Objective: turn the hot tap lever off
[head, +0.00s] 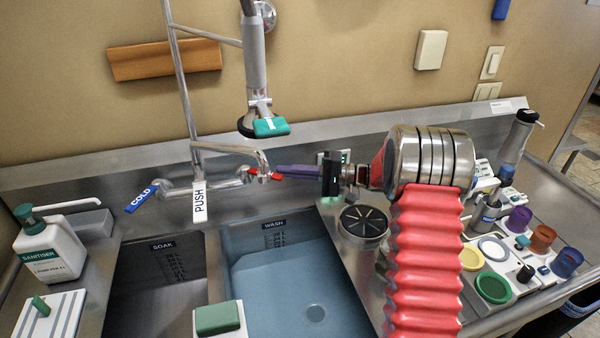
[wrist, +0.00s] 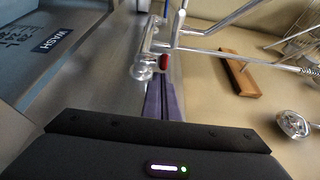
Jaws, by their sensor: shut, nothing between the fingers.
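The hot tap lever (head: 261,174) is a small red handle at the right end of the metal tap body (head: 225,181), above the sink. In the wrist view the red lever (wrist: 164,62) sits just beyond my fingertips. My gripper (head: 281,170) has long purple fingers reaching left from my arm, with the tips right beside the lever. It is shut and empty; its fingers lie together in the wrist view (wrist: 160,80). I cannot tell whether the tips touch the lever. The blue cold lever (head: 140,198) points down-left at the other end of the tap.
A spray head (head: 255,112) with a teal lever hangs above the tap. A white PUSH tag (head: 199,202) hangs in front. The wash basin (head: 285,280) holds water; the soak basin (head: 160,285) is beside it. Cups and lids stand at right, a sanitiser bottle (head: 48,250) at left.

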